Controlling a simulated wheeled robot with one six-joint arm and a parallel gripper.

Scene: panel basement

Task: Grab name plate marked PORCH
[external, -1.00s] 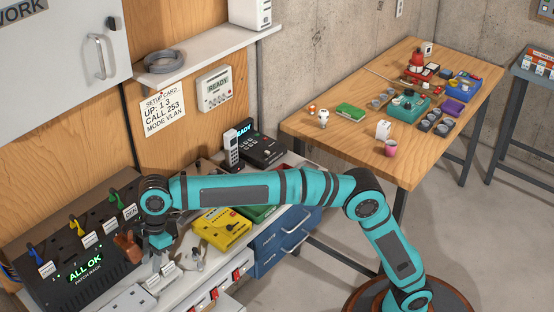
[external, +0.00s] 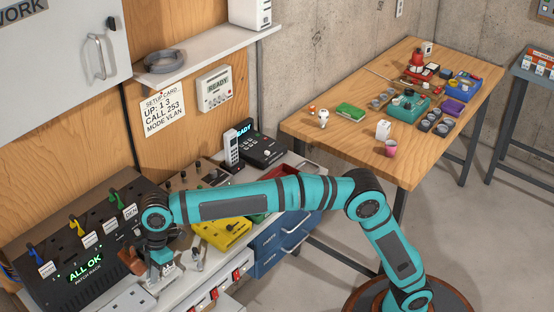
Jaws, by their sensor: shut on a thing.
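My gripper (external: 163,270) points down at the front of the bench, just right of the patch rack. It is shut on a small white name plate (external: 171,277), which is mostly hidden by the fingers. The lettering on it is too small to read, so I cannot tell whether it says PORCH. Other small white labels hang on the plugs in the patch rack (external: 77,285).
The rack's green display reads ALL OK. A brown object (external: 131,261) stands close left of my gripper. A small grey metal piece (external: 197,257) and a yellow device (external: 221,233) lie to the right. A white socket block (external: 124,302) is in front.

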